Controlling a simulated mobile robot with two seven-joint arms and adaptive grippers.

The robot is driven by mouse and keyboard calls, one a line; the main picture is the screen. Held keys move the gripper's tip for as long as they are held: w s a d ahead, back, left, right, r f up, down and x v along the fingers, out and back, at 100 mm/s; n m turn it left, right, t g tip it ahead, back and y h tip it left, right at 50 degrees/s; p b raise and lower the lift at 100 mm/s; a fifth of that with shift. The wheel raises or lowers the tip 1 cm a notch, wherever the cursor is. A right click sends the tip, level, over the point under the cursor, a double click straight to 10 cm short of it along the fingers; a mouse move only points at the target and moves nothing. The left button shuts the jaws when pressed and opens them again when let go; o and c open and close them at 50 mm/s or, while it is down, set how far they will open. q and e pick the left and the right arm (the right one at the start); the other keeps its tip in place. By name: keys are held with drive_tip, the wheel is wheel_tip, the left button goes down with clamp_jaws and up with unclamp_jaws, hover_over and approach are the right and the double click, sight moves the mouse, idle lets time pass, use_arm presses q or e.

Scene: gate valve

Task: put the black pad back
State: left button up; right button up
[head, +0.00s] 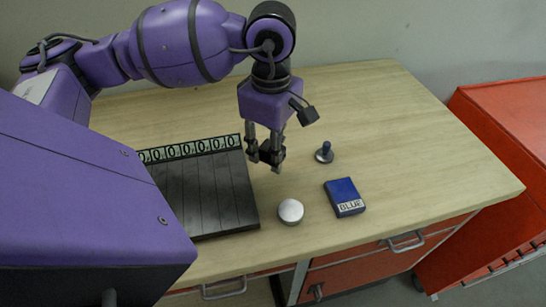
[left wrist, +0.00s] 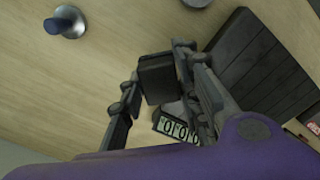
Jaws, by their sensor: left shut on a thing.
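My left gripper (head: 265,157) points down above the table, just right of the slotted black board. It is shut on the black pad, a small dark block that is hard to make out between the fingers in the head view. In the left wrist view the black pad (left wrist: 157,80) shows clearly between the fingertips of the left gripper (left wrist: 160,68). The pad appears to be held above the table. Its far side and underside are hidden. My right gripper is not in view.
The slotted black board (head: 205,192) has a numbered strip (head: 192,148) along its back. A blue pad (head: 345,196) labelled BLUE, a round silver-white piece (head: 291,211) and a blue-handled stamp-like piece (head: 325,153) lie to the right. An orange-red cabinet (head: 500,190) stands beyond the table's right edge.

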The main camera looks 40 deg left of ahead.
use_arm(q)
drive_tip(key=shift+w+a+f, duration=0.25)
drive_tip(key=shift+w+f, duration=0.2)
drive_tip(key=shift+f, duration=0.2)
drive_tip(key=shift+w+a+f, duration=0.25)
drive_tip(key=shift+w+f, duration=0.2)
drive_tip(key=shift+f, duration=0.15)
drive_tip(key=shift+w+f, duration=0.1)
drive_tip(key=shift+f, duration=1.55)
drive_tip(key=shift+f, duration=0.15)
drive_tip(key=o, duration=1.2)
wheel_tip(320, 180, up, 12)
drive_tip(key=shift+r, duration=0.2)
